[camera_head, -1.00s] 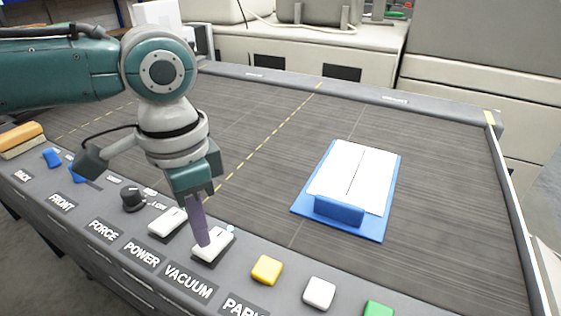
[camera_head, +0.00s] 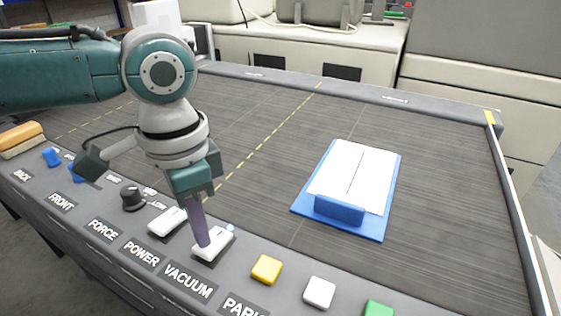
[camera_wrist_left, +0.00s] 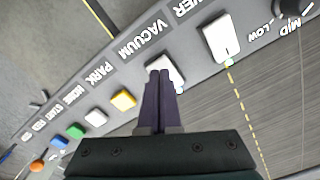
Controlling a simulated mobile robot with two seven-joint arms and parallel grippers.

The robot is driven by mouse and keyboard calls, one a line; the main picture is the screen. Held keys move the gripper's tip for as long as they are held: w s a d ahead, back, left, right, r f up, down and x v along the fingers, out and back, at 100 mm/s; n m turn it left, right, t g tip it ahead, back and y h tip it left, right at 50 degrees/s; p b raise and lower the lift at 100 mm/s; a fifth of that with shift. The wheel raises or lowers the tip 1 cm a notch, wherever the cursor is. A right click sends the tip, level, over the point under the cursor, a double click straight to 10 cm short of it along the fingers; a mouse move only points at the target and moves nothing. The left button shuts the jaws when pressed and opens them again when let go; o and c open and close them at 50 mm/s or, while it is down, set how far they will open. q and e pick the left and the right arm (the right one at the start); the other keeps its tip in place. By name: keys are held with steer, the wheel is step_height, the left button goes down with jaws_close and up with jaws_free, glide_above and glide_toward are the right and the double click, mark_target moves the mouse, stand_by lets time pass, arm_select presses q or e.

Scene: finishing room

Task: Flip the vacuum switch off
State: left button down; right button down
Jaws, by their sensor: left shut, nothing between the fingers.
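The vacuum switch (camera_head: 219,244) is a white rocker on the grey front panel, above the VACUUM label (camera_head: 188,280). A small light-blue lamp (camera_head: 230,228) shows beside it. My left gripper (camera_head: 204,243) is shut and empty, with its purple fingertips pointing down at the rocker, touching it or just above it. In the left wrist view the shut fingers (camera_wrist_left: 159,76) cover part of the vacuum switch (camera_wrist_left: 172,70). My right gripper is not in view.
The white power switch (camera_head: 167,222) and black force knob (camera_head: 133,198) are to the left. Yellow (camera_head: 267,269), white (camera_head: 319,292) and green (camera_head: 378,309) buttons are to the right. A blue board (camera_head: 370,226) with white sheets (camera_head: 352,178) lies on the dark table (camera_head: 440,200).

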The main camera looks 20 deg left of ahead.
arm_select(q)
steer(key=shift+f+b, duration=0.5)
steer(key=shift+f, duration=0.35)
steer(key=shift+r, duration=0.1)
stand_by(0.3)
step_height(320, 180, up, 7)
steer(key=p, duration=0.8)
